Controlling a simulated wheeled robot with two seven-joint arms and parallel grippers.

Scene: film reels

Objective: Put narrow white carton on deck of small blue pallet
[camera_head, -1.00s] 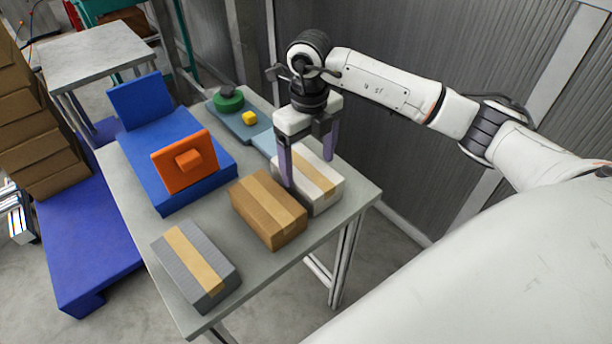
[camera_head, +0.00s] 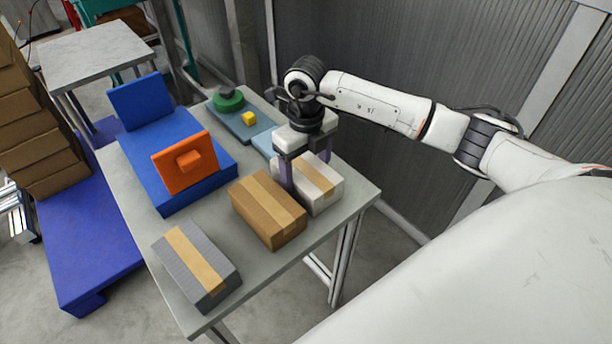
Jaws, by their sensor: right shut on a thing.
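The narrow white carton (camera_head: 322,187) with a tan tape strip lies on the grey table, at its right side. My right gripper (camera_head: 305,182) reaches down over it from above, its purple fingers astride the carton, and is shut on it. The carton seems to rest on the table still; its far part is hidden by the gripper. The small blue pallet (camera_head: 210,193) stands on the same table to the left, with an upright blue back panel (camera_head: 140,100) and an orange plate (camera_head: 170,180) with a block standing on it. My left gripper is out of view.
A brown carton (camera_head: 268,222) lies close beside the white one. A grey carton (camera_head: 182,268) lies at the front left.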

